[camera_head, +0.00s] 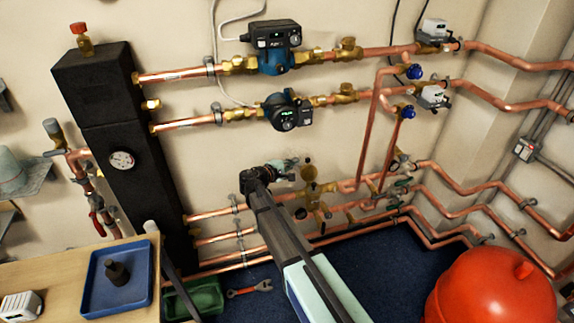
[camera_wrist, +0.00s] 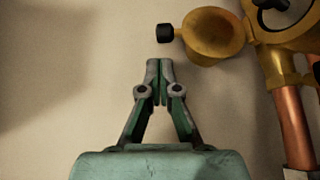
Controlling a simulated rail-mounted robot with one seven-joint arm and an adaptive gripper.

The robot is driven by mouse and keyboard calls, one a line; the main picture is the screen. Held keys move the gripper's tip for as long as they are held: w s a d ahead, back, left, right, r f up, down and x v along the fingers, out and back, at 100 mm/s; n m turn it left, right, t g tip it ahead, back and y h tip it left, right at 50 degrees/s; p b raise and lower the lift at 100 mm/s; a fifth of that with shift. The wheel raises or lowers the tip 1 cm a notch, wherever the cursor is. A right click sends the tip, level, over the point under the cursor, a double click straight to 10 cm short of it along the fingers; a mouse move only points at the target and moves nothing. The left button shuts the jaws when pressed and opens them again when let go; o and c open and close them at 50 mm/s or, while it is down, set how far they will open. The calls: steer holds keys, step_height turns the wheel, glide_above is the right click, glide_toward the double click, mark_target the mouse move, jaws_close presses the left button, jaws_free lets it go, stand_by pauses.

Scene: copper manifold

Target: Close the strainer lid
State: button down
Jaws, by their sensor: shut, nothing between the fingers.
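The brass strainer (camera_head: 312,190) sits on the copper pipework in the middle of the head view. In the wrist view, its brass body (camera_wrist: 285,55) is at the upper right. A round, hollow brass cup with a small black knob on its left, apparently the strainer lid (camera_wrist: 212,38), hangs open to the left of the body. My gripper (camera_wrist: 160,65) is shut and empty. In the wrist view, its fingertips show just below the black knob; I see a gap in the picture and cannot tell the depth. In the head view, my wrist partly hides the gripper (camera_head: 293,162), left of the strainer.
Copper pipes (camera_head: 350,185) run along the wall around the strainer, with vertical pipes (camera_head: 368,130) to its right. Two pumps (camera_head: 272,45) are above. A red vessel (camera_head: 490,288) stands at lower right. A bench with a blue tray (camera_head: 93,288) is at lower left.

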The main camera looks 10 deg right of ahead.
mark_target(301, 167)
steer(key=shift+x, duration=2.15)
steer(key=shift+s+d, duration=0.1)
